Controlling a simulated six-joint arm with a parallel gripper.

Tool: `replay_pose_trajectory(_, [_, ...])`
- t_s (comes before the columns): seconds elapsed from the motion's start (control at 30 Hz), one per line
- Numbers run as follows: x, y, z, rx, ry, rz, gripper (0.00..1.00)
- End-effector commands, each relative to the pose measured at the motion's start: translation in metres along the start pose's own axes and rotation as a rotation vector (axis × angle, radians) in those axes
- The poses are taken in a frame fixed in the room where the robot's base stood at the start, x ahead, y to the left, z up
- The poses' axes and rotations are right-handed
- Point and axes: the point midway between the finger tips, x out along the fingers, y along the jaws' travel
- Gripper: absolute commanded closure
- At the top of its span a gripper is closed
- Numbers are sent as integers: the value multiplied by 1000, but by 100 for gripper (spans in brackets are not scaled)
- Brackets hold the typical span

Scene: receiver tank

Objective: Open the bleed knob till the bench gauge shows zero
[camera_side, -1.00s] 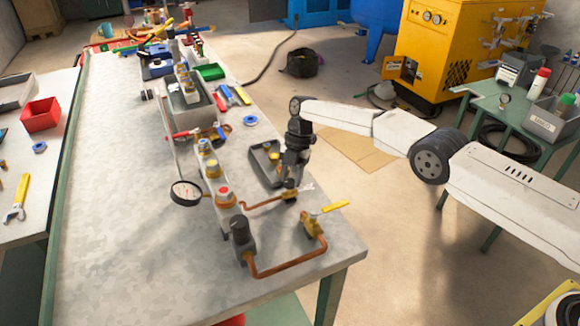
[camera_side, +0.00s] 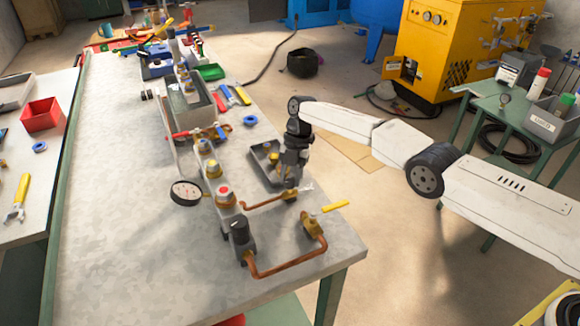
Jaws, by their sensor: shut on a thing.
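My gripper (camera_side: 291,191) points down at the end of a short copper pipe (camera_side: 262,202) on the right side of the bench assembly. It is shut on the bleed knob there, which the jaws almost wholly hide. The round bench gauge (camera_side: 186,193) has a white face and dark rim and stands left of the manifold. Its needle is too small to read. A yellow lever valve (camera_side: 335,206) sits just right of my gripper. A black-topped fitting (camera_side: 240,231) stands at the near end of the manifold, joined by a bent copper pipe (camera_side: 285,267).
The manifold (camera_side: 225,195) carries a red-topped fitting (camera_side: 224,192) close to my gripper. A dark tray (camera_side: 263,162) lies behind the gripper. The left part of the grey bench (camera_side: 120,200) is clear. A yellow compressor (camera_side: 455,50) stands on the floor behind.

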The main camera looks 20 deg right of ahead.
Motion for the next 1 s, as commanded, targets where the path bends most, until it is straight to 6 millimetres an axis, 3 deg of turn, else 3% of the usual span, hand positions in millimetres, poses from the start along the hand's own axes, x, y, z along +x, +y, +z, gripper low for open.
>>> replay_pose_trajectory(0.03, [1, -2, 2, 3, -2, -3, 100])
replay_pose_trajectory(0.07, [1, -2, 2, 3, -2, -3, 51])
replay_pose_trajectory(0.1, [1, -2, 2, 3, -1, -3, 39])
replay_pose_trajectory(0.17, [1, -2, 2, 3, -1, -3, 22])
replay_pose_trajectory(0.67, [-3, 0, -1, 1, 0, -1, 22])
replay_pose_trajectory(1.0, [-21, 1, -8, 1, -1, -1, 22])
